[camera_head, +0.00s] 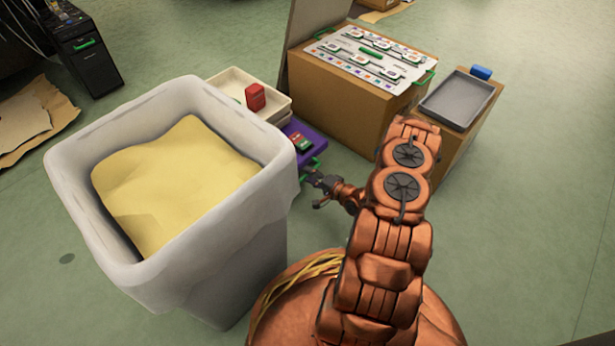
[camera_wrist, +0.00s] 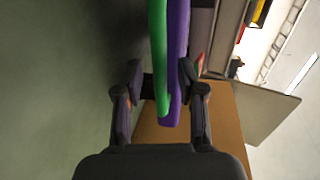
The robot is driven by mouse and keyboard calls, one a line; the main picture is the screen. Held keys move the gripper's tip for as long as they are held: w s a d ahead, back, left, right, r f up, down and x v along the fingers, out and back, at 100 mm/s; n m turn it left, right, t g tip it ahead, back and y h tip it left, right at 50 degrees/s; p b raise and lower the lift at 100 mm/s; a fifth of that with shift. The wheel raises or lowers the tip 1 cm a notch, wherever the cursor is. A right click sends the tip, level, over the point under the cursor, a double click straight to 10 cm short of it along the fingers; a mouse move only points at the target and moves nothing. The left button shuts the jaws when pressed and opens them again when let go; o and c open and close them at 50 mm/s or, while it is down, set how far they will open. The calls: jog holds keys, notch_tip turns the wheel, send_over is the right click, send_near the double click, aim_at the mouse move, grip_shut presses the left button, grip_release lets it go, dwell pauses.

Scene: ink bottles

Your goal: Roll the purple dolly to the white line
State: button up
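The purple dolly (camera_head: 317,141) is on the floor, partly hidden behind the white bin. It bears small red and green items (camera_head: 300,142). Its green handle (camera_head: 313,166) sticks out at the near side. My gripper (camera_head: 316,190) is low beside this handle. In the wrist view, the fingers of my gripper (camera_wrist: 160,85) stand apart, with the green handle (camera_wrist: 157,45) and a purple dolly edge (camera_wrist: 177,50) between them in the picture. A gap shows beside the handle, and contact cannot be told. I cannot make out a white line on the floor in the head view.
A large white bin (camera_head: 260,230) with yellow contents stands close left of my arm. Cream trays (camera_head: 233,84) with a red block (camera_head: 255,97) lie behind it. Cardboard boxes (camera_head: 345,110) stand beyond the dolly. Green floor is free at the right.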

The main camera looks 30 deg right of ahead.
jog(key=shift+x, duration=0.85)
grip_shut()
